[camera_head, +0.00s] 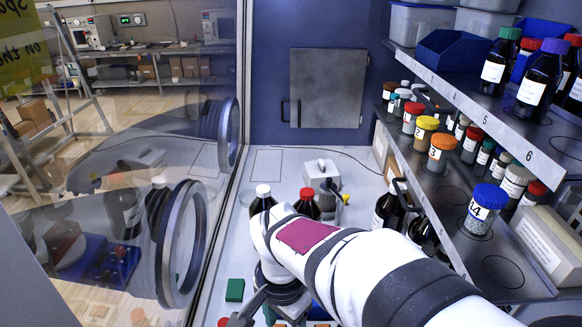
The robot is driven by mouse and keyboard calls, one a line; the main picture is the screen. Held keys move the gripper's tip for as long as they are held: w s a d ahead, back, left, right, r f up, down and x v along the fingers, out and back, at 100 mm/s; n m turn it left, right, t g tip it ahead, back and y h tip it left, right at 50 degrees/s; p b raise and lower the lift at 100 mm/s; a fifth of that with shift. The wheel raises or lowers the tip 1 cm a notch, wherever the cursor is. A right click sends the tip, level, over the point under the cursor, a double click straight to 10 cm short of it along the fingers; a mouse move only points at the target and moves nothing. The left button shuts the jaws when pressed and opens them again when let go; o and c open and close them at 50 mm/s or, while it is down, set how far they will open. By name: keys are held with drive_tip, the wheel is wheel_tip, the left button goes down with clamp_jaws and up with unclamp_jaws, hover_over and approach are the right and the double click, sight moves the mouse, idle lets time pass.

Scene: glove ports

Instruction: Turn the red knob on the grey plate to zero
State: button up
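My white arm reaches in from the lower right, and its dark wrist (283,292) points down over the bench near the bottom edge. A dark part of my gripper (250,306) shows just left of the wrist; the fingertips are hidden or cut off, so I cannot tell whether it is open or shut. A small red thing (222,322) shows at the bottom edge beside it, mostly out of frame; I cannot tell whether it is the knob. The grey plate is not clearly visible. A blurred red shape on grey shows in the glass at left, seemingly a reflection.
A green block (235,290) lies left of my wrist. A white-capped bottle (263,199) and a red-capped bottle (307,205) stand behind my arm. Shelves (450,185) with jars line the right; a glass wall with round ports (183,245) bounds the left.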

wheel_tip(320, 180, down, 14)
drive_tip(key=shift+d, duration=0.1)
drive_tip(key=shift+c, duration=0.3)
clamp_jaws()
